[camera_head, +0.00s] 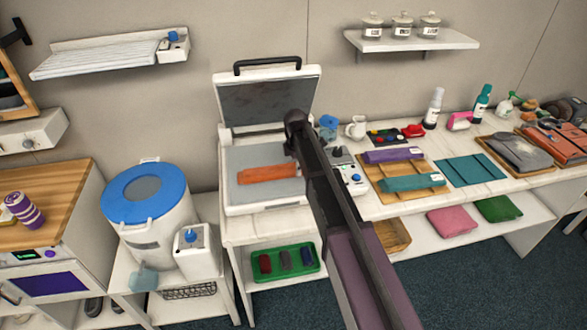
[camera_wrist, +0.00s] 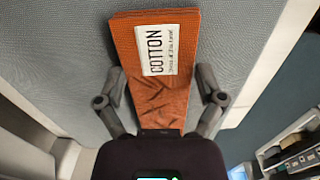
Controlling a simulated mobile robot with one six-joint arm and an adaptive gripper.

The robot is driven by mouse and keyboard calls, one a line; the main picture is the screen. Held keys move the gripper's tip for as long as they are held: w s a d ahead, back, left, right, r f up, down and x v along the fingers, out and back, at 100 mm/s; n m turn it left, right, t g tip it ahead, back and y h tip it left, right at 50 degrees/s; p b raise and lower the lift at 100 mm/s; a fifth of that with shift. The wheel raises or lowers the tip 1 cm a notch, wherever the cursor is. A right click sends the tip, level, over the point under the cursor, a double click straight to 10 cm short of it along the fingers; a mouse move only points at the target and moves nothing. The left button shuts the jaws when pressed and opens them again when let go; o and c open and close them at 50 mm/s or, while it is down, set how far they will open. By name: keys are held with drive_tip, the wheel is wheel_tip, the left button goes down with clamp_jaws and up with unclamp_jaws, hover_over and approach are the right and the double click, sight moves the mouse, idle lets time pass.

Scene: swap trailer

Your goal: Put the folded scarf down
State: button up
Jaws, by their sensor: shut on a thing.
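The folded scarf (camera_head: 268,174) is orange, long and narrow. In the wrist view the scarf (camera_wrist: 158,95) carries a white label reading COTTON. My gripper (camera_wrist: 160,85) is shut on the scarf, with a finger along each long side. In the head view the scarf is over the grey bed of an open press (camera_head: 240,160). I cannot tell whether it touches the bed. In the head view my arm hides most of the gripper and the right side of the bed.
The press lid (camera_head: 268,95) stands raised behind the bed. A white counter to the right holds a purple folded cloth (camera_head: 393,155), a teal folded cloth (camera_head: 412,182) and a teal mat (camera_head: 470,169). A blue-lidded drum (camera_head: 145,190) stands left. A green tray (camera_head: 290,274) sits below.

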drive_tip(key=shift+f, duration=0.15)
drive_tip(key=o, duration=0.9)
drive_tip(key=shift+c, duration=0.2)
wheel_tip(320, 180, up, 12)
drive_tip(key=p, duration=1.2)
drive_tip(key=shift+r, duration=0.2)
idle(0.3)
